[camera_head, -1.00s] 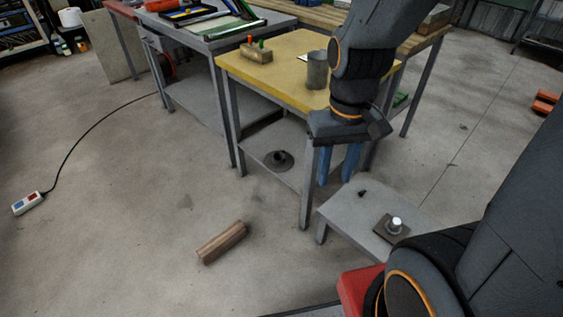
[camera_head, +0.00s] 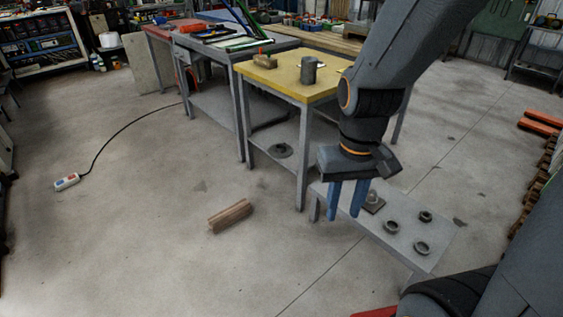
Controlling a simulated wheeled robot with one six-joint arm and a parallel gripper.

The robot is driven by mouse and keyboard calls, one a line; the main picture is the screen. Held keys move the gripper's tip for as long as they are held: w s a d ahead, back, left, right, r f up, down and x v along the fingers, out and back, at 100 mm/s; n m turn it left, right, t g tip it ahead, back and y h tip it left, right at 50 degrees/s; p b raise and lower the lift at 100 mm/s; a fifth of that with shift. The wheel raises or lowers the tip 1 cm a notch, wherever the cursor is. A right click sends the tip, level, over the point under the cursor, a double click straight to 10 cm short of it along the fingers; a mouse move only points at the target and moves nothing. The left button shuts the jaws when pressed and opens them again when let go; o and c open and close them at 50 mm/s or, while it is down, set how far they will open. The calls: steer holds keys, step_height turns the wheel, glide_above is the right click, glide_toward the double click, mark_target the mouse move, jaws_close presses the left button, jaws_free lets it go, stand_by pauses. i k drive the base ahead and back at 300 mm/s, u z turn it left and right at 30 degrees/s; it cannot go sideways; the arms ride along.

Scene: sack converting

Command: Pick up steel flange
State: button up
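A round grey disc with a raised hub (camera_head: 281,150) lies on the lower shelf under the yellow-topped table; it looks like a flange. Ring-shaped grey metal parts also lie on the low grey table: one at its middle (camera_head: 391,227), one nearer the front (camera_head: 421,247) and a smaller, darker one (camera_head: 425,216). I cannot tell for sure which is the steel flange. My gripper (camera_head: 346,201) points down with its two blue fingers apart and nothing seen between them. It shows in front of the low table's left end, left of the rings.
A square plate with a pale knob (camera_head: 374,203) sits on the low grey table (camera_head: 405,208), partly behind my gripper. The yellow-topped table (camera_head: 292,79) stands behind and carries a grey cylinder (camera_head: 308,70).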

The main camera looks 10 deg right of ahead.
mark_target(284, 150)
steer(key=u, duration=0.55)
steer(key=i, duration=0.45)
steer(key=u, duration=0.75)
steer(key=i, duration=1.35)
steer(key=z, duration=1.05)
steer(key=i, duration=0.4)
steer(key=z, duration=0.45)
